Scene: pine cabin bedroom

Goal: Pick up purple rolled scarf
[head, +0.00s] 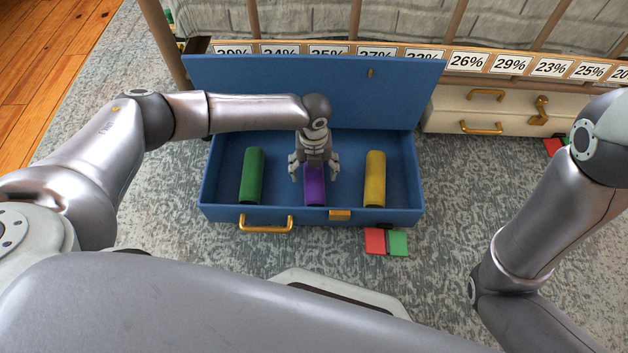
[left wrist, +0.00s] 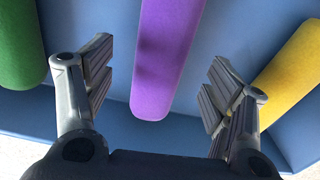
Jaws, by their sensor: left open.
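The purple rolled scarf (head: 315,188) lies in the middle of the open blue case (head: 290,214), its far part hidden under my left gripper in the head view. My left gripper (head: 314,176) is open above it, with one finger to each side. In the left wrist view the purple scarf (left wrist: 165,60) runs between the open fingers of the left gripper (left wrist: 160,90), apart from both. Of my right arm only links show at the right of the head view; its gripper is out of view.
A green roll (head: 252,176) lies left of the purple one and a yellow roll (head: 375,178) lies right. The blue lid (head: 220,85) stands open behind. A cream case (head: 480,112) sits at the back right. Red and green cards (head: 386,242) lie on the rug in front.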

